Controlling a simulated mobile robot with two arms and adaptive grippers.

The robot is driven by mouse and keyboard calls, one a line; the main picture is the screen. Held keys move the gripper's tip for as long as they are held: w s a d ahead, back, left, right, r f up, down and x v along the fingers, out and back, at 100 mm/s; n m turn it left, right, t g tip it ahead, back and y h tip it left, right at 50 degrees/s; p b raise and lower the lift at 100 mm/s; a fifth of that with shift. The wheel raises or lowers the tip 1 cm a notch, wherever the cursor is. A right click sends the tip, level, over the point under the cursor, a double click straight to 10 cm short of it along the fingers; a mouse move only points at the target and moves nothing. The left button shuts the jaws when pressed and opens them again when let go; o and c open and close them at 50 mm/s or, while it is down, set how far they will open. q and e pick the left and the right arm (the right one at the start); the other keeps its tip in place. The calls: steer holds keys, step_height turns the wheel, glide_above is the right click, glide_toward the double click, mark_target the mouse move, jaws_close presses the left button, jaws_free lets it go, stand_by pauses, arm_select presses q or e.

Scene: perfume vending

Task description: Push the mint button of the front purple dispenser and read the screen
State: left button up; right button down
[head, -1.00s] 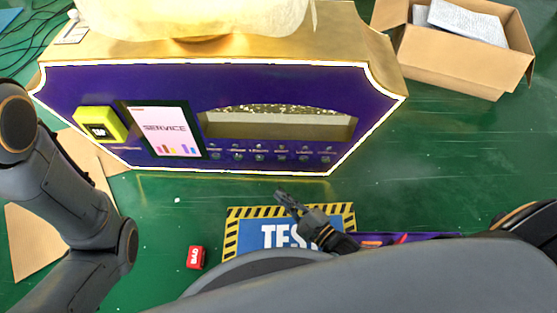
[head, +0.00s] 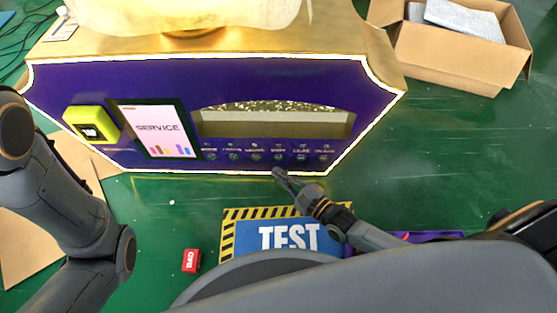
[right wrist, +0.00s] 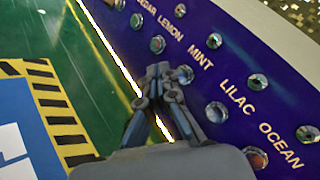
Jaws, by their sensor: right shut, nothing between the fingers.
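The purple dispenser (head: 150,80) stands on the floor, with a lit pale screen (head: 155,129) reading "SERVICE" above small coloured bars. Right of the screen, two rows of small buttons run below the opening. In the right wrist view, the MINT label (right wrist: 204,55) lies between an upper round button (right wrist: 214,41) and a lower one (right wrist: 185,74). My right gripper (head: 279,173) is shut and empty at the panel's lower edge. Its fingertips (right wrist: 158,70) are just beside the lower mint button; I cannot tell whether they touch it. My left gripper is out of view.
A yellow-green box (head: 88,124) is on the panel's left. A blue TEST mat (head: 250,235) with striped border and a red BAD block (head: 191,261) lie in front. An open cardboard box (head: 450,58) stands back right. Green floor is free at right.

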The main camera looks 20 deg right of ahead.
steer(key=shift+w+d, duration=0.2)
steer(key=shift+w, duration=0.45)
stand_by(0.4)
stand_by(0.6)
steer(key=shift+w+d, duration=0.15)
steer(key=shift+w, duration=0.2)
steer(key=shift+w+d+b, duration=0.15)
steer(key=shift+w+b, duration=0.25)
steer(key=shift+w, duration=0.05)
stand_by(0.6)
steer(key=shift+s+r, duration=0.1)
steer(key=shift+s, duration=0.05)
steer(key=shift+s+a+p, duration=0.3)
steer(key=shift+s+p, duration=0.1)
steer(key=shift+s, duration=0.3)
